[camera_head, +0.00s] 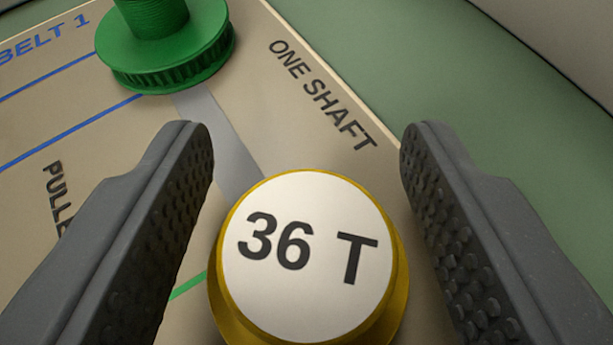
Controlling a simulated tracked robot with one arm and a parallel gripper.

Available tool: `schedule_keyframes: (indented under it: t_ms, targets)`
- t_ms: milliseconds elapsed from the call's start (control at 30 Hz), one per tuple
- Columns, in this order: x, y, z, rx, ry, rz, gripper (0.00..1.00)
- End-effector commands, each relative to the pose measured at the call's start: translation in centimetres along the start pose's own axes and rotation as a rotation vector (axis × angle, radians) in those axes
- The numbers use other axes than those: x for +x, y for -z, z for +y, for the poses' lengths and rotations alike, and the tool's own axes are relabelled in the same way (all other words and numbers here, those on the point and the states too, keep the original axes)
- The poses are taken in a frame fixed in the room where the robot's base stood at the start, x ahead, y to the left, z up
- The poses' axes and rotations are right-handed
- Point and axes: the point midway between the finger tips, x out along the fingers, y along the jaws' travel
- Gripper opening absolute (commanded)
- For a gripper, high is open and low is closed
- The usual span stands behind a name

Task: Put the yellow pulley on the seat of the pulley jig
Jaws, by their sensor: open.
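The yellow pulley (388,300) is at the lower middle of the view, with a white top face marked "36 T". It stands on a beige printed board (330,140), and its near side is cut off by the frame edge. My gripper (305,150) is open, with one dark, studded finger on each side of the yellow pulley. Gaps show between the fingers and the pulley. I cannot tell whether the pulley is on a seat, because what lies under it is hidden.
A green pulley (170,55) with a threaded upper part stands on the board at the top left. The board carries blue lines, a grey band (215,135) and the words "ONE SHAFT" and "BELT 1". A clear green surface (480,80) lies beyond the board's edge.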

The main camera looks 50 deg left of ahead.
Motion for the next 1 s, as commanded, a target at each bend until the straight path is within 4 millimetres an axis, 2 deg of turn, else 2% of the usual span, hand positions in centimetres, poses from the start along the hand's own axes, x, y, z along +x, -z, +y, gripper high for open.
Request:
schedule_keyframes:
  t_ms: [167,600,800,1000]
  targets:
    - [-2.1,0.2,0.2,0.003,-0.003,0.003,0.51]
    - [-9.4,0.1,0.2,0.001,-0.003,0.0,0.51]
    - [-11.3,0.0,0.1,0.002,-0.002,-0.001,0.51]
    - [-11.9,0.0,0.1,0.001,-0.002,0.0,0.51]
